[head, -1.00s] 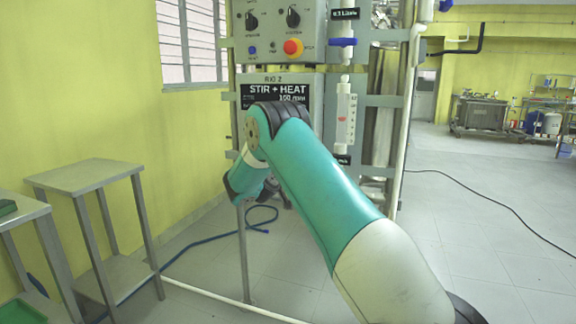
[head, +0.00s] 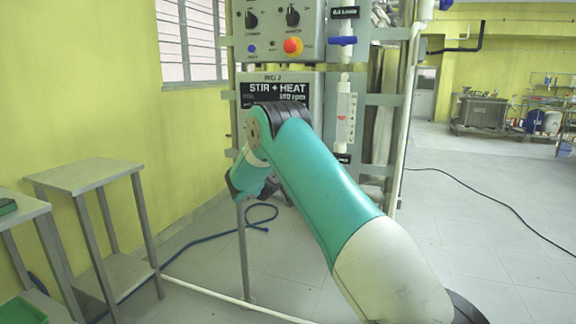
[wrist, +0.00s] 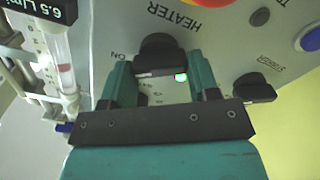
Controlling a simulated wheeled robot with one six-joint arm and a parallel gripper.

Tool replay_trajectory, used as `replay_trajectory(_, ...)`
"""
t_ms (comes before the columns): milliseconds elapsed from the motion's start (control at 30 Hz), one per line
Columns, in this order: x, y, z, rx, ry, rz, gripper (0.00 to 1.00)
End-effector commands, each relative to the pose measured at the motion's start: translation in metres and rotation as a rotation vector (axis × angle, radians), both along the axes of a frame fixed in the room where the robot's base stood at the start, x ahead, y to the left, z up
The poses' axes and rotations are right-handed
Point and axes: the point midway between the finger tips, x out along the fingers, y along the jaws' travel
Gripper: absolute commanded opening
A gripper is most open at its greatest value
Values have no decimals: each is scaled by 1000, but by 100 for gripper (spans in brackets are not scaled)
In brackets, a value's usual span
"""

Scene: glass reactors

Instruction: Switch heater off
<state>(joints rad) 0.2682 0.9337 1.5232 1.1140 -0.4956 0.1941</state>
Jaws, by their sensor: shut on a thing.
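The black heater knob (wrist: 160,55) sits on the grey panel under the printed word HEATER, which appears upside down in the wrist view. My gripper (wrist: 161,78) has one finger on each side of this knob and is shut on it. A small green light (wrist: 181,77) glows beside the knob, and an ON mark is printed to its left. In the head view the heater knob (head: 292,16) is the right one of two on the control box. My gripper is hidden in the head view.
The stirrer knob (wrist: 253,88) is close to the right finger. A flow meter (wrist: 58,62) stands left of the panel. A red emergency button (head: 292,46) is below the knobs. A display (head: 274,91) reads STIR + HEAT. A metal table (head: 85,176) stands at left.

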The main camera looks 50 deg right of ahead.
Motion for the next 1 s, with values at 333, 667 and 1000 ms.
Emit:
replay_trajectory(333, 1, 1, 1, -94, 229, 1, 32)
replay_trajectory(667, 1, 1, 0, -215, 519, 1, 32)
replay_trajectory(1000, 1, 1, -2, -318, 773, 1, 32)
